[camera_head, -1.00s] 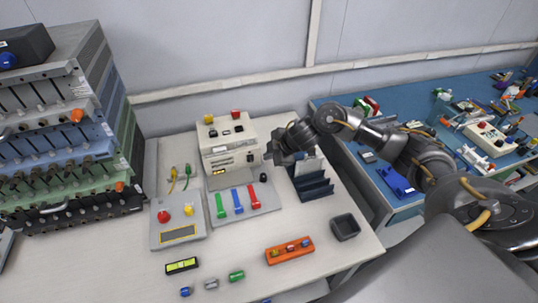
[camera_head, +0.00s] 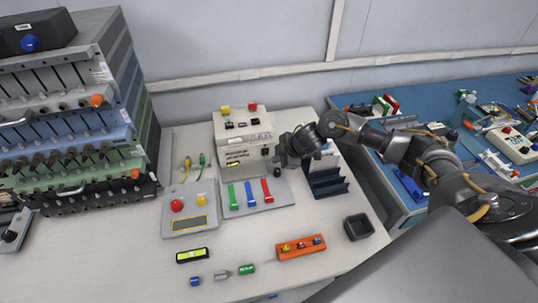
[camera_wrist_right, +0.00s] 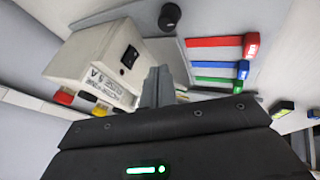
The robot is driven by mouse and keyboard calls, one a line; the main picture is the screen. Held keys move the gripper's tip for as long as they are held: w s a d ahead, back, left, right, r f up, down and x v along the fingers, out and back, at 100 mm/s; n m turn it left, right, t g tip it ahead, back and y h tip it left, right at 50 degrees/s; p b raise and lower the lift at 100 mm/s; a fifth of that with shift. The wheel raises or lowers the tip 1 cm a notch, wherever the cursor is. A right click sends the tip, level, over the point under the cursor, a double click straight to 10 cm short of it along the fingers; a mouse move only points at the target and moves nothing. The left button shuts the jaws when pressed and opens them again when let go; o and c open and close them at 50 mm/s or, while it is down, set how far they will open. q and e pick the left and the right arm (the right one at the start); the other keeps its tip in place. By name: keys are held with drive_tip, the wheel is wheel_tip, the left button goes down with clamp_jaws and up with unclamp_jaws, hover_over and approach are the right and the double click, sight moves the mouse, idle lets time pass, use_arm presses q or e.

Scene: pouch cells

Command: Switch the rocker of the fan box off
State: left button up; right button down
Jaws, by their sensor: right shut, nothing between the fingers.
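A cream box (camera_head: 228,158), which I take to be the fan box, stands at the back of the white table. In the right wrist view, the side of this box (camera_wrist_right: 95,50) carries a small black rocker (camera_wrist_right: 129,57). I cannot tell which way the rocker is tipped. My right gripper (camera_head: 280,160) is beside the box's right side in the head view. In the right wrist view its fingers (camera_wrist_right: 157,86) are shut and empty, close to the box's side. I cannot tell whether they touch it.
A panel with green, blue and red levers (camera_head: 267,190) lies in front of the box, with a black knob (camera_wrist_right: 169,16) near it. A dark slotted rack (camera_head: 326,186) stands right of the gripper. A panel with a red button (camera_head: 177,206) lies front left.

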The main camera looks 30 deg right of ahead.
sight(265, 152)
drive_tip(key=x, duration=0.3)
drive_tip(key=shift+w+a+f, duration=0.1)
drive_tip(key=shift+w+f, duration=0.05)
drive_tip(key=shift+f, duration=0.2)
drive_tip(key=w, duration=0.1)
drive_tip(key=w+f, duration=0.1)
drive_tip(key=w, duration=0.1)
drive_tip(key=shift+w+d+p, duration=0.1)
drive_tip(key=shift+d+p, duration=0.15)
drive_tip(key=shift+p, duration=0.05)
drive_tip(key=shift+w+d, duration=0.15)
drive_tip(key=shift+w, duration=0.4)
drive_tip(key=shift+f, duration=0.1)
